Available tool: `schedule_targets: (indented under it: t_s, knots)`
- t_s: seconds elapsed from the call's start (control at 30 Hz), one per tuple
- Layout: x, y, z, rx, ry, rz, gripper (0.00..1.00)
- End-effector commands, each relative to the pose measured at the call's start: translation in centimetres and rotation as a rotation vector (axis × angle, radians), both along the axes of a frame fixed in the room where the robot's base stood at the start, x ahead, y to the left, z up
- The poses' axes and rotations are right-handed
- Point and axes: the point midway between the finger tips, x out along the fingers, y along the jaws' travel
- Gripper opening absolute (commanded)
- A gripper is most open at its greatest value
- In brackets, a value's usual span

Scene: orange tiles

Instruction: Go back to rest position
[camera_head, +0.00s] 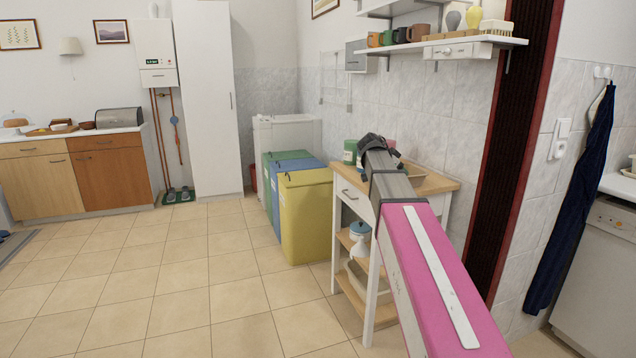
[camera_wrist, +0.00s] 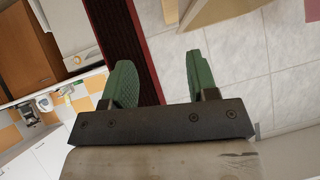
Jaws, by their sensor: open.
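My arm stretches forward from the lower right in the head view, with its pink and grey links over the small wooden-topped side table (camera_head: 437,183). The fingers of my gripper cannot be made out clearly in the head view. In the wrist view, the two green fingers of my gripper (camera_wrist: 158,82) stand apart. The gap between them is empty. Behind them are a dark red-edged strip (camera_wrist: 119,40) and a grey tiled wall (camera_wrist: 236,55).
Yellow, blue and green bins (camera_head: 305,217) stand left of the side table. A wall shelf (camera_head: 450,44) with cups hangs above. A dark blue cloth (camera_head: 575,205) hangs at the right. The tiled floor (camera_head: 170,275) on the left is clear.

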Motion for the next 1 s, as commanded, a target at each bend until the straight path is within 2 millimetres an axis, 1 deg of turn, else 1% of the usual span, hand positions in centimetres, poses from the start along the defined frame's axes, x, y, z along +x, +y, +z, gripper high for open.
schedule_targets:
  t_s: [0.03, 0.07, 0.1, 0.17, 0.2, 0.27, 0.3, 0.37, 0.4, 0.47, 0.5, 0.57, 0.6, 0.67, 0.7, 0.8, 0.9, 1.0]
  knots:
    - [-1.5, 0.3, -3.1, 0.014, 0.069, 0.047, 0.53]
    - [-2.0, 0.6, -4.6, 0.023, 0.108, 0.076, 0.53]
    - [-2.8, 0.9, -6.7, 0.035, 0.159, 0.115, 0.53]
    - [-4.0, 1.3, -9.6, 0.052, 0.232, 0.176, 0.53]
    - [-4.8, 1.7, -11.4, 0.065, 0.278, 0.216, 0.53]
    - [-6.2, 2.2, -14.2, 0.086, 0.347, 0.279, 0.53]
    - [-7.2, 2.5, -16.0, 0.100, 0.391, 0.321, 0.53]
    - [-8.8, 3.1, -18.6, 0.122, 0.457, 0.388, 0.53]
    - [-10.0, 3.5, -20.3, 0.138, 0.498, 0.434, 0.53]
    - [-11.7, 4.1, -22.8, 0.163, 0.556, 0.504, 0.53]
    - [-12.9, 4.5, -24.4, 0.179, 0.594, 0.551, 0.53]
    - [-14.8, 5.1, -26.6, 0.205, 0.646, 0.622, 0.53]
    - [-16.1, 5.6, -28.1, 0.223, 0.679, 0.671, 0.53]
    - [-18.1, 6.2, -30.1, 0.250, 0.724, 0.744, 0.53]
    - [-19.4, 6.7, -31.4, 0.268, 0.752, 0.794, 0.53]
    - [-22.7, 7.8, -34.3, 0.314, 0.811, 0.915, 0.53]
    - [-25.5, 8.8, -36.4, 0.353, 0.851, 1.022, 0.53]
    - [-27.6, 9.5, -37.8, 0.381, 0.873, 1.103, 0.53]
